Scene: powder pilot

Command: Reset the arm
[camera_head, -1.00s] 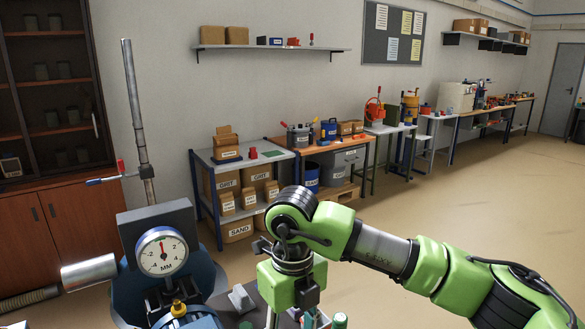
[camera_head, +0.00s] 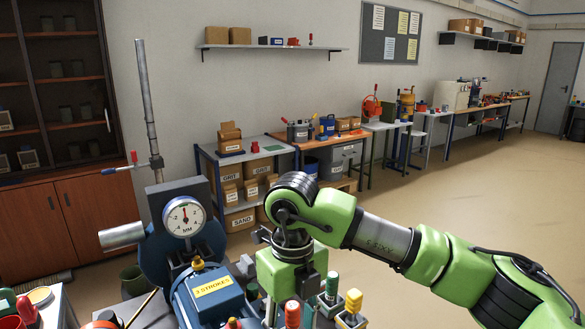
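My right arm (camera_head: 400,248), green and black, comes in from the right edge and bends down at a black wrist joint. Its green wrist end (camera_head: 288,272) points down at the bottom middle. The fingertips cannot be made out, so whether that gripper is open or shut does not show. My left arm and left gripper are not in view. Just left of the wrist stands a blue machine (camera_head: 214,296) with a yellow "3 STROKES" label and a round MM dial (camera_head: 184,217).
Small bottles with red (camera_head: 292,314), green and yellow (camera_head: 353,301) caps stand near the wrist. A tall grey post (camera_head: 147,105) with a red-handled lever rises at left. A cabinet (camera_head: 65,225) and loaded benches (camera_head: 285,146) line the wall. The floor (camera_head: 470,190) at right is clear.

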